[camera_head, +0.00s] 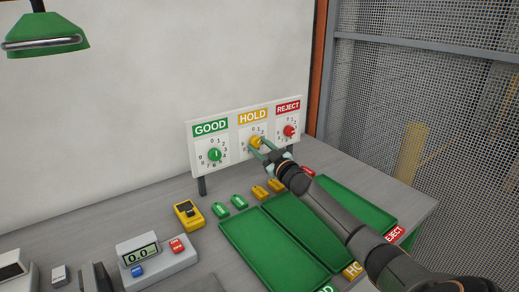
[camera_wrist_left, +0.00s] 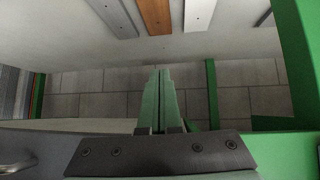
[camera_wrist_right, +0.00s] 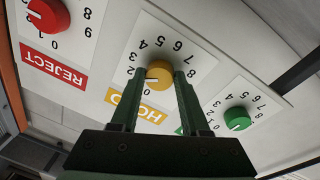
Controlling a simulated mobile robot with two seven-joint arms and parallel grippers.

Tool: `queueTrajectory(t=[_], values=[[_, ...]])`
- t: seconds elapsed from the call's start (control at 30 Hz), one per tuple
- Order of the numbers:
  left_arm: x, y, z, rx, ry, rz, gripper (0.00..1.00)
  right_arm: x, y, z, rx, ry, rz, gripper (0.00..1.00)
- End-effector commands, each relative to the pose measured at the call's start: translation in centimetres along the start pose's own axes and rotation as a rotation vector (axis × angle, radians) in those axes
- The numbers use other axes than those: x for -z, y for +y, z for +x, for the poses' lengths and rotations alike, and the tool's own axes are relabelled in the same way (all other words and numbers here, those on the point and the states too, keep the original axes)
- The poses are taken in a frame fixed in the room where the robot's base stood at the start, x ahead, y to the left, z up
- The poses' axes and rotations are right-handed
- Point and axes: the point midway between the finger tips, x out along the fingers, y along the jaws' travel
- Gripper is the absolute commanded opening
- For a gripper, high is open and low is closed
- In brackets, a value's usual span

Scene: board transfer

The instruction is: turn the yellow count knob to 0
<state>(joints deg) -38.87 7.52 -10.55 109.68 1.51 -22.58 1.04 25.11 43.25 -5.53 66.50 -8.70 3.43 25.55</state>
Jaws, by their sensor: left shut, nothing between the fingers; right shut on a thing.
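The yellow count knob (camera_head: 255,141) sits on the dial under the HOLD label (camera_head: 253,116), on the upright white board. My right gripper (camera_head: 262,150) is shut on it. In the right wrist view the yellow knob (camera_wrist_right: 159,72) lies between the two fingertips, one on each side. A pale mark shows on its lower left there, but I cannot read the number it points at, as the fingers cover part of the dial. My left gripper (camera_wrist_left: 158,100) is shut and empty, seen only in the left wrist view, away from the board.
The green knob (camera_head: 215,155) and red knob (camera_head: 290,131) flank the yellow one. Green trays (camera_head: 262,262), small green and yellow tags, a yellow device (camera_head: 188,214) and a scale (camera_head: 160,262) stand on the grey bench below the board.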

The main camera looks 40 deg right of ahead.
Motion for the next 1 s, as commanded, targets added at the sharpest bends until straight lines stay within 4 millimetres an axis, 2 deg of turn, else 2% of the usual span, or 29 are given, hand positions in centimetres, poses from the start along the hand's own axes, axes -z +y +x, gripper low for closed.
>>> queueTrajectory(t=[0.7, 1.0], values=[[-1.5, -0.1, 1.4, 0.000, -0.001, 0.000, 0.00, -0.1, 0.4, 0.0, 0.049, 0.063, -0.669, 0.00], [-1.9, -0.1, 1.7, 0.000, -0.001, 0.000, 0.00, -0.1, 0.4, 0.0, 0.065, 0.082, -0.873, 0.00]])
